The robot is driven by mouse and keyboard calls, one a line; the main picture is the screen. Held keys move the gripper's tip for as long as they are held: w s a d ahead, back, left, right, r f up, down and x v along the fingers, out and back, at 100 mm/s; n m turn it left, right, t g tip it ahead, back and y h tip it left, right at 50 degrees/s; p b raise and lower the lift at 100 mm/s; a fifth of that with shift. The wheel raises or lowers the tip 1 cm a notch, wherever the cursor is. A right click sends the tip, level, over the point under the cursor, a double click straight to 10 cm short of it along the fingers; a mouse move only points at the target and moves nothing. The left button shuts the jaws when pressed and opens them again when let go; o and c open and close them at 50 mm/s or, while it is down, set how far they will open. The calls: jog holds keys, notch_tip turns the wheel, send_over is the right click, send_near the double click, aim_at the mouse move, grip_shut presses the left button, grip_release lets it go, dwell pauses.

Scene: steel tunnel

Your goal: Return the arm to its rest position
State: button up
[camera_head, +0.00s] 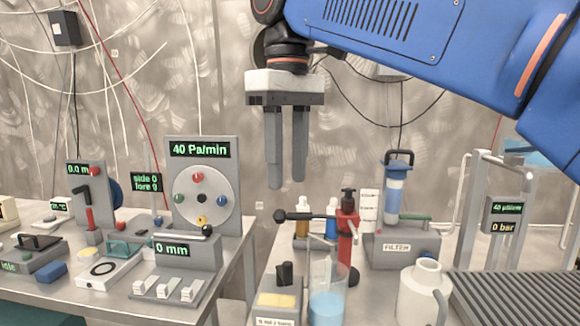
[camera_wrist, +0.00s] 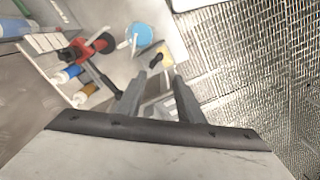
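My gripper (camera_head: 287,186) hangs from my blue arm at the upper middle of the head view, pointing down. Its two long grey fingers are a little apart, with a narrow gap between them and nothing held. It is above the gap between the two tables, near the bottles and the red clamp stand, and touches nothing. In the wrist view the fingers (camera_wrist: 156,95) also stand apart with nothing between them.
The left table holds a panel reading 40 Pa/min (camera_head: 201,180) and several small devices. The right table holds a red clamp stand (camera_head: 347,235), a beaker of blue liquid (camera_head: 327,305), a white jug (camera_head: 421,292), a filter unit (camera_head: 402,247) and a ribbed tray (camera_head: 520,298).

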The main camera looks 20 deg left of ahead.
jog(key=w+d+f+m+t, duration=0.15)
jog(key=d+f, duration=0.25)
jog(key=d, duration=0.5)
jog(key=w+d+f+m+y, duration=0.1)
jog(key=w+d+f+m, duration=0.3)
jog(key=d, duration=0.6)
jog(key=d+f+m+t, duration=0.1)
jog(key=d+f, duration=0.4)
jog(key=d, duration=0.4)
jog(key=s+d+f+m+t, duration=0.1)
jog(key=s+d+f+m, duration=0.2)
jog(key=s+d+f, duration=0.3)
jog(key=s+d+f+m+t+h, duration=0.1)
jog(key=s+d+f+m, duration=0.3)
jog(key=d+f, duration=0.9)
notch_tip(320, 180, down, 5)
jog(key=shift+s, duration=1.2)
